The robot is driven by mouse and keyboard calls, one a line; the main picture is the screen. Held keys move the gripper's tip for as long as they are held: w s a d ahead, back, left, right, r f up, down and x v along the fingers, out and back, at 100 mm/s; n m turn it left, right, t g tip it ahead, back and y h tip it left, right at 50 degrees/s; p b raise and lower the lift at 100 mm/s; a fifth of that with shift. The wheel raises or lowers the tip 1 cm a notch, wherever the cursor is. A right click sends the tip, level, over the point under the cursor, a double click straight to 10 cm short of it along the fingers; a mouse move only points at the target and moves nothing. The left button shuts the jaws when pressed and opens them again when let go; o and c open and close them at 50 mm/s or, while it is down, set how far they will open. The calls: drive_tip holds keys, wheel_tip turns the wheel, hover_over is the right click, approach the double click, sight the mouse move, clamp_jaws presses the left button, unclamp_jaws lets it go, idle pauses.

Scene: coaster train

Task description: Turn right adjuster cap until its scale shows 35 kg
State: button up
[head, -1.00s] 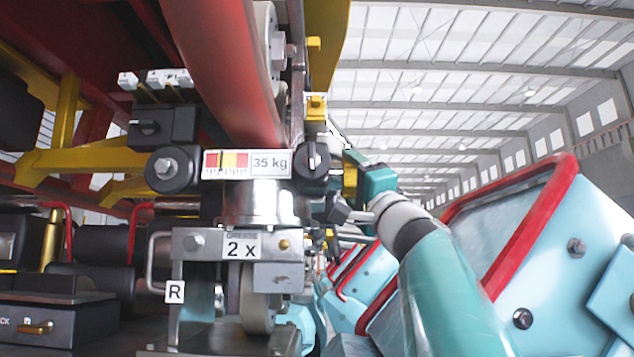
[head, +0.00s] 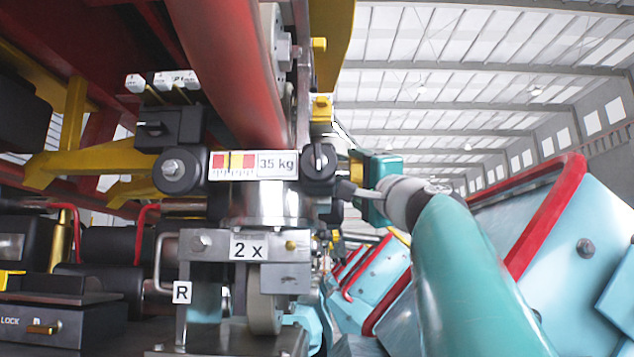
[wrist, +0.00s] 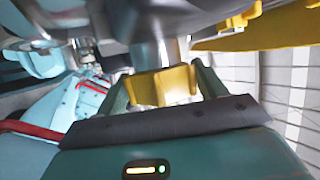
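The right adjuster cap looks to be the yellow faceted cap (wrist: 165,86) on a metal shaft in the wrist view. In the head view, a little of its yellow (head: 356,172) shows right of a black slotted knob. My teal gripper (wrist: 162,92) has a finger on each side of the cap; the fingers appear to press on it, though the contact faces are hidden. In the head view my gripper (head: 372,180) is partly hidden by my wrist.
A bracket with an "R" tag (head: 182,292) and a "2 x" label (head: 246,247) stands below the scale. A black round knob (head: 180,170) is left of the scale. Light-blue train cars with red bars (head: 545,215) stand close at right.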

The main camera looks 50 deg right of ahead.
drive_tip(key=o, duration=0.3)
drive_tip(key=v, duration=1.3)
drive_tip(key=shift+s+f, duration=0.2)
drive_tip(key=shift+s, duration=0.1)
drive_tip(key=shift+a, duration=0.15)
